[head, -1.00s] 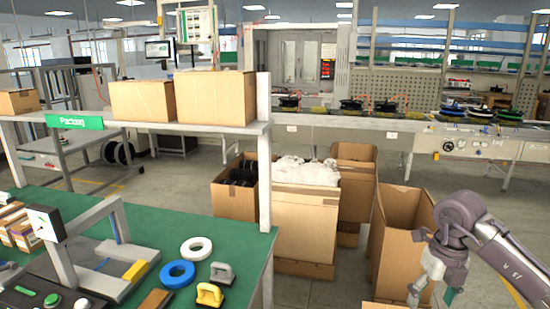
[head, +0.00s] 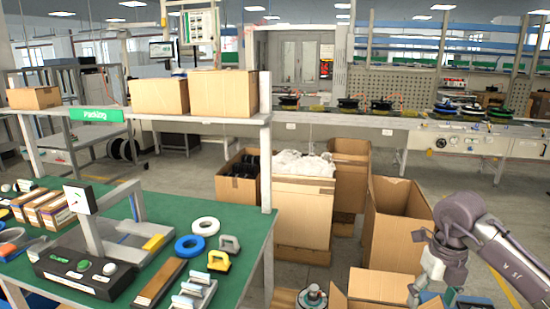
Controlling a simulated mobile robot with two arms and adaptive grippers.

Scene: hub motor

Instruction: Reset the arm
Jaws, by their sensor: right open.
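My right arm comes in from the right edge of the head view, with its grey gripper (head: 431,283) hanging down at the lower right. The gripper is above or in front of an open cardboard box at the bottom edge, and I cannot tell whether it touches it. No held object can be made out in it. My left arm and gripper are not in the picture.
Open cardboard boxes (head: 303,214) stand centre right. A conveyor (head: 480,139) runs behind. Some floor beyond the boxes is clear.

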